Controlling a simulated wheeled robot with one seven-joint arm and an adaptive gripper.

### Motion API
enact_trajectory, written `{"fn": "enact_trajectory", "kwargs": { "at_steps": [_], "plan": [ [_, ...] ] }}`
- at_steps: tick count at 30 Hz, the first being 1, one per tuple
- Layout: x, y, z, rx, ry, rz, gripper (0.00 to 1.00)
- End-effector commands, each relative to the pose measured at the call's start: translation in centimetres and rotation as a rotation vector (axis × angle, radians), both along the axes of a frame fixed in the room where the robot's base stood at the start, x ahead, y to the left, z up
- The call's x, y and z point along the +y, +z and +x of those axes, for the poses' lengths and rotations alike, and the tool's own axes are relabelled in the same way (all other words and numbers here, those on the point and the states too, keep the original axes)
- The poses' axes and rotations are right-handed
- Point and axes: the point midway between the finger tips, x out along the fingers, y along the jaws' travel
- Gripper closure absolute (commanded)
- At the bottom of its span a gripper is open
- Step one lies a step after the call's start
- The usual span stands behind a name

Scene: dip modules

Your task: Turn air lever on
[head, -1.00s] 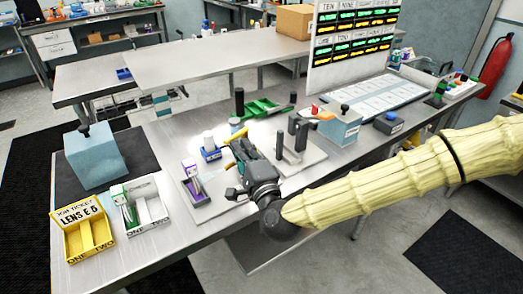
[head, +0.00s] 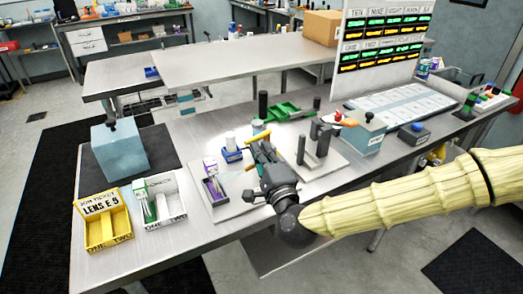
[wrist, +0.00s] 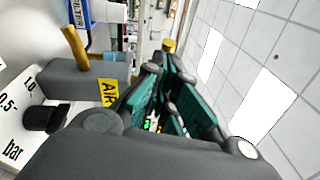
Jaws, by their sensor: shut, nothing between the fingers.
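The air lever (wrist: 74,46) shows in the wrist view as a yellow bar standing up from a grey block (wrist: 82,82). A yellow AIR label (wrist: 108,92) is on the block. My gripper (wrist: 172,92) has teal fingers, shut and empty, to the right of the lever and apart from it in this view. In the head view my gripper (head: 257,152) is low over the bench near small yellow parts. It partly hides the air fixture there, and I cannot tell the lever clearly.
A bar gauge (wrist: 12,120) is beside the block. Dark posts (head: 312,145) stand right on a plate. A green tray (head: 288,111) is behind. Bare bench lies in front.

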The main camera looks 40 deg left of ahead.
Motion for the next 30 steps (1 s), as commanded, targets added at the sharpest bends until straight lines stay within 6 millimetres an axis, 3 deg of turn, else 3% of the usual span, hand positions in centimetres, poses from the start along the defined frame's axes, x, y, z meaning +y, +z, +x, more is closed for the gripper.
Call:
{"fn": "enact_trajectory", "kwargs": {
  "at_steps": [8, 21, 30],
  "plan": [
    [-3.2, -1.0, -0.5, 0.001, 0.005, 0.000, 1.00],
    [-7.8, -2.0, -6.8, 0.002, 0.010, -0.001, 1.00],
    [-9.1, -2.1, -8.5, 0.001, 0.008, 0.001, 1.00]
  ]
}}
